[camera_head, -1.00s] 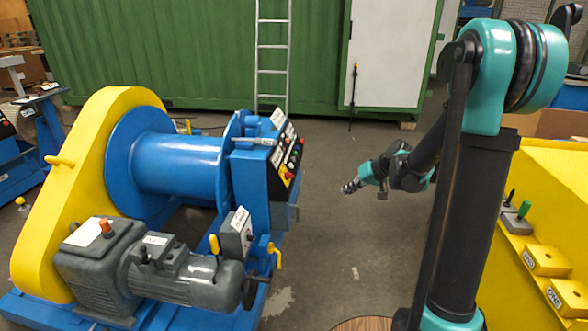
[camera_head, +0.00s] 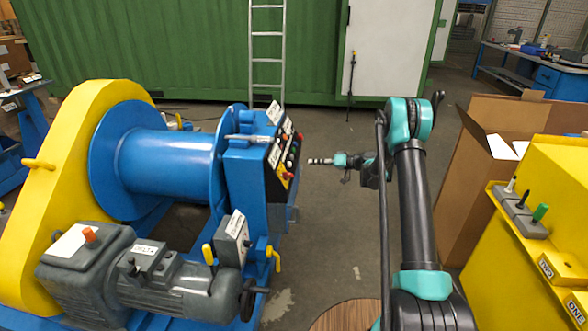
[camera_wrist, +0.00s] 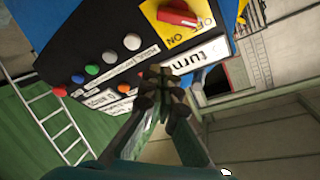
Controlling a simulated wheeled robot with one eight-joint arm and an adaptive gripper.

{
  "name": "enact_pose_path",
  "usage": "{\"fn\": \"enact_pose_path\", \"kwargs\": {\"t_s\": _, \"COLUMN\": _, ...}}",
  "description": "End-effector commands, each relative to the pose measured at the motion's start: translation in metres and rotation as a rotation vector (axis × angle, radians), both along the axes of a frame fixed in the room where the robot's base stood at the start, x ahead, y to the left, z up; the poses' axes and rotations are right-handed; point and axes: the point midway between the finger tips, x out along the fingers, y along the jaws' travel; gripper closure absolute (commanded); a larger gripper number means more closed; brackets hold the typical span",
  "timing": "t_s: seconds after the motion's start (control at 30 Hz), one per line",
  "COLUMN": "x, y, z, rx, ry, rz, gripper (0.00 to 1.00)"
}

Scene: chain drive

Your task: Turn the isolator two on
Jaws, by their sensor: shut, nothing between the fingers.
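A red rotary isolator knob (camera_wrist: 177,17) sits on a yellow plate marked OFF and ON, on the black control panel (camera_wrist: 90,40) of the blue winch. It shows small in the head view (camera_head: 288,176). I cannot read a number on it. The knob lies across the plate, nearer the OFF word at its right end. My gripper (camera_wrist: 165,92) is shut and empty, just below the yellow plate in the wrist view, apart from the knob. In the head view my gripper (camera_head: 312,161) points left at the panel, with a gap between. Fingers partly cover a white label.
Several coloured push buttons (camera_wrist: 93,70) line the panel beside the knob. A yellow bench (camera_head: 555,200) at the right holds a strip of small levers (camera_head: 522,210) and blocks marked TWO (camera_head: 545,265) and ONE (camera_head: 575,308).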

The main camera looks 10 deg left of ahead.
Motion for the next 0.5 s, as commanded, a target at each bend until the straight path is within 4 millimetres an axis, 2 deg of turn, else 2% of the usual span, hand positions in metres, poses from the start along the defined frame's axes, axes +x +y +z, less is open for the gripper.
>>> {"fn": "enact_pose_path", "kwargs": {"t_s": 0.23, "x": 0.005, "y": 0.014, "z": -0.006, "rx": 0.012, "ry": -0.007, "rz": 0.006, "gripper": 1.00}}
{"fn": "enact_pose_path", "kwargs": {"t_s": 0.5, "x": 0.018, "y": 0.061, "z": -0.017, "rx": 0.011, "ry": -0.007, "rz": 0.006, "gripper": 1.00}}
